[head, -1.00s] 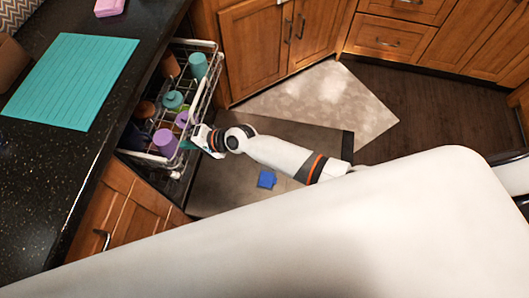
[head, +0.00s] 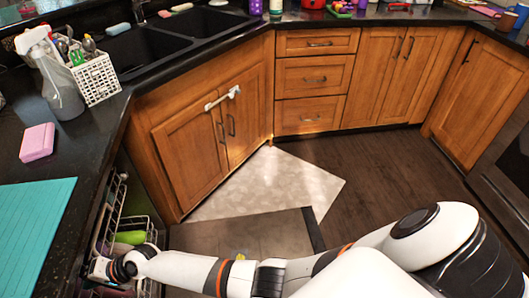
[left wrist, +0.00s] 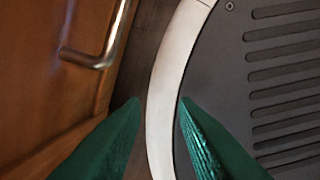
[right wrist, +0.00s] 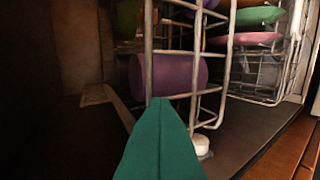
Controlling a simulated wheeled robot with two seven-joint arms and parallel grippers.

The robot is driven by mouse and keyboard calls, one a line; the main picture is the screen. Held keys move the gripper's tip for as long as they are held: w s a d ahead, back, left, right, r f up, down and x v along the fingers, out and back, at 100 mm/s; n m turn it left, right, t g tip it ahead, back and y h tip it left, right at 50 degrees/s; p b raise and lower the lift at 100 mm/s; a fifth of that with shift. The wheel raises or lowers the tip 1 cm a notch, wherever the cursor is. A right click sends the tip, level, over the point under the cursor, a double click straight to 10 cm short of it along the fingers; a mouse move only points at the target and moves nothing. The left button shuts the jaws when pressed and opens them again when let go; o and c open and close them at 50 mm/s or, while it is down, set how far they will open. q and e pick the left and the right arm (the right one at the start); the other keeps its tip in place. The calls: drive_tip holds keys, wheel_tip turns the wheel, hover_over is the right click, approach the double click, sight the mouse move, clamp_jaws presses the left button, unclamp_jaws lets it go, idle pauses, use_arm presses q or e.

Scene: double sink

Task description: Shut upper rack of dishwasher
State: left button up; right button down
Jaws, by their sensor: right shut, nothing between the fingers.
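The white wire dishwasher rack (head: 122,215) shows at the lower left of the head view, beside the counter edge, with a green item (head: 130,237) in it. My right gripper (head: 104,268) is at the rack's near part; the arm hides some of it. In the right wrist view my right gripper (right wrist: 160,125) is shut and empty, its tip in front of the rack wires (right wrist: 200,60). A purple cup (right wrist: 172,76) lies behind the wires; whether the tip touches them I cannot tell. My left gripper (left wrist: 160,105) is open and empty, away from the dishwasher.
A cabinet handle (left wrist: 95,58) is close to my left gripper. The black counter (head: 75,150) with a teal mat (head: 30,230) runs along the left. A pale floor mat (head: 265,185) lies ahead. Brown floor (head: 350,165) is clear at the centre right.

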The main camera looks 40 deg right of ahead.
drive_tip(key=shift+w+a+r, duration=0.1)
drive_tip(key=shift+a+r, duration=0.05)
drive_tip(key=shift+r, duration=0.2)
idle(0.3)
drive_tip(key=shift+d+r+p, duration=0.3)
drive_tip(key=shift+d+p, duration=0.05)
drive_tip(key=shift+p, duration=0.05)
drive_tip(key=s+f+p+v, duration=0.1)
drive_tip(key=p+v, duration=0.1)
drive_tip(key=v, duration=0.8)
drive_tip(key=s+d+f+n+h+p, duration=0.1)
drive_tip(key=s+d+f+h, duration=0.3)
drive_tip(key=d+f, duration=0.65)
drive_tip(key=s+d+f+n+h+p, duration=0.1)
drive_tip(key=s+d+f+h, duration=0.2)
drive_tip(key=s+d+f, duration=0.7)
drive_tip(key=s+d+f+n+g+h, duration=0.1)
drive_tip(key=s+d+f+n, duration=0.1)
drive_tip(key=s+f, duration=0.3)
drive_tip(key=s+d+f+n+g+h+p, duration=0.1)
drive_tip(key=s+d+f, duration=0.3)
drive_tip(key=s, duration=0.9)
drive_tip(key=s+d+f+n+g+h+p, duration=0.1)
drive_tip(key=s+d+f+n+g, duration=0.2)
drive_tip(key=s+f, duration=0.3)
drive_tip(key=s+d, duration=0.1)
drive_tip(key=s, duration=0.2)
drive_tip(key=shift+n, duration=0.3)
drive_tip(key=shift+s, duration=0.1)
